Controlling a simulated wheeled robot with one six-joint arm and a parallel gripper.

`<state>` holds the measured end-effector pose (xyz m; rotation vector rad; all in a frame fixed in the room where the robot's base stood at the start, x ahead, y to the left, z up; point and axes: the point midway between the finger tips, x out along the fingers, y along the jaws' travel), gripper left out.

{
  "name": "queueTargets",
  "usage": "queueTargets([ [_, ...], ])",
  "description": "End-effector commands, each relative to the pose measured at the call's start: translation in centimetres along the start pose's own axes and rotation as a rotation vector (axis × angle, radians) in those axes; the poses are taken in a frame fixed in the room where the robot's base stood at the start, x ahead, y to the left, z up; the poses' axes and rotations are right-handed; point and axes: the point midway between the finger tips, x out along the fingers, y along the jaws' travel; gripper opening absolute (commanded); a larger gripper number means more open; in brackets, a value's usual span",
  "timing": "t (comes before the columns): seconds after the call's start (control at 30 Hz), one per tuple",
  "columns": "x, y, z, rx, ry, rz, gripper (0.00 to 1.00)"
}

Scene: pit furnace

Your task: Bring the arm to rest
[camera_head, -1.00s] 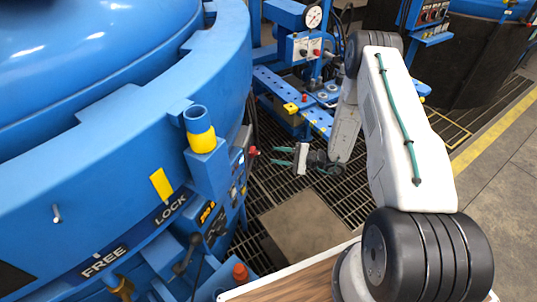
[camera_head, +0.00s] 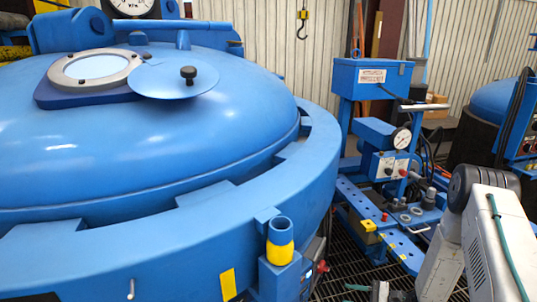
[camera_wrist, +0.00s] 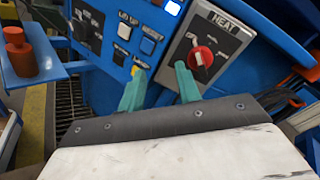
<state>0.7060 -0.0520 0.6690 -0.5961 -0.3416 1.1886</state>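My gripper (camera_wrist: 158,84) shows two teal fingers standing apart with nothing between them, in front of a blue control panel (camera_wrist: 118,58) in the wrist view. The panel's red HEAT knob (camera_wrist: 202,56) is just beyond the right finger, and I cannot tell how far off it is. In the head view only a bit of my gripper (camera_head: 357,288) shows at the bottom edge. My white arm stretches along the lower right, partly cut off by the frame.
A large blue furnace lid (camera_head: 120,150) with a round window (camera_head: 95,68) fills the left. A yellow-banded blue tube (camera_head: 280,242) stands on its rim. A blue stand with a gauge (camera_head: 401,138) is behind my arm. An orange-red knobbed part (camera_wrist: 20,55) sits on a blue shelf.

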Motion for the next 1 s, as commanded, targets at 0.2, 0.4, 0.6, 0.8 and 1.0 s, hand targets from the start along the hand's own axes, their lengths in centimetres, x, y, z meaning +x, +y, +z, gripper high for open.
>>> queueTargets([
  [0.2, -0.1, -0.8, 7.2, 0.040, -0.082, 0.257, 0.34],
  [0.4, -0.8, -2.2, 14.2, 0.010, -0.108, 0.514, 0.34],
  [0.6, -2.0, -3.1, 21.2, -0.065, -0.085, 0.766, 0.34],
  [0.8, -3.6, -3.6, 27.4, -0.171, -0.023, 0.990, 0.34],
  [1.0, -5.5, -3.8, 32.7, -0.303, 0.070, 1.182, 0.34],
])
